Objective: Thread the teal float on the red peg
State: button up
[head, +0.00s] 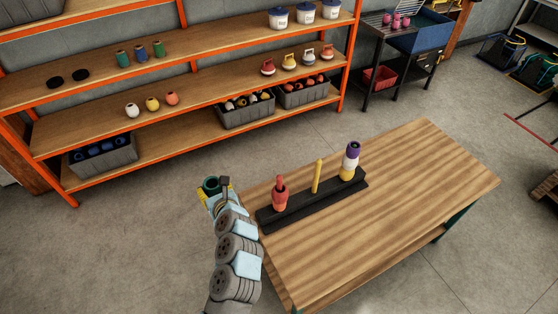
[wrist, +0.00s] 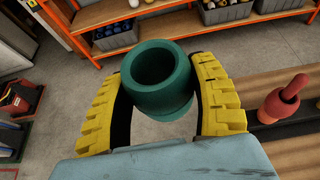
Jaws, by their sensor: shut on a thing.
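A teal float (wrist: 158,80) with an open bore sits between the yellow fingers of my gripper (wrist: 160,95), which is shut on it. The bore faces up toward the wrist camera. In the head view the teal float (head: 211,185) shows at the end of my arm, left of the table, and my gripper (head: 213,192) is partly hidden by my arm links. The red peg (head: 279,181) stands at the left end of a black base and carries a red float (head: 280,198). In the wrist view the red peg (wrist: 291,88) is right of my gripper, apart from it.
The black base (head: 312,202) on the wooden table (head: 400,190) also holds a yellow peg (head: 317,176), bare, and a right peg with a purple float (head: 350,155) above white and yellow ones. An orange shelf (head: 190,105) with floats and bins stands behind. The table's right side is clear.

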jog(key=shift+n+g+y, duration=0.3)
jog(key=shift+n+y, duration=0.2)
jog(key=shift+n, duration=0.1)
jog(key=w+f, duration=0.2)
jog(key=w, duration=0.1)
jog(key=w+f, duration=0.1)
jog(key=shift+w+a+b, duration=0.3)
jog(key=shift+b, duration=0.1)
jog(key=m+t+h+b, duration=0.1)
jog(key=m+h+b, duration=0.1)
send_over(280, 177)
notch_tip(280, 177, down, 3)
jog(key=shift+w+a+f+b, duration=0.1)
jog(key=shift+w+f+b, duration=0.05)
jog(key=shift+f+b, duration=1.35)
jog(key=shift+w+a+f+b, duration=0.1)
jog(key=shift+f+b, duration=1.15)
jog(key=shift+b, duration=0.45)
jog(key=shift+f+b, duration=1.65)
jog(key=shift+f, duration=1.1)
jog(key=o, duration=1.3)
jog(key=shift+d+r, duration=0.1)
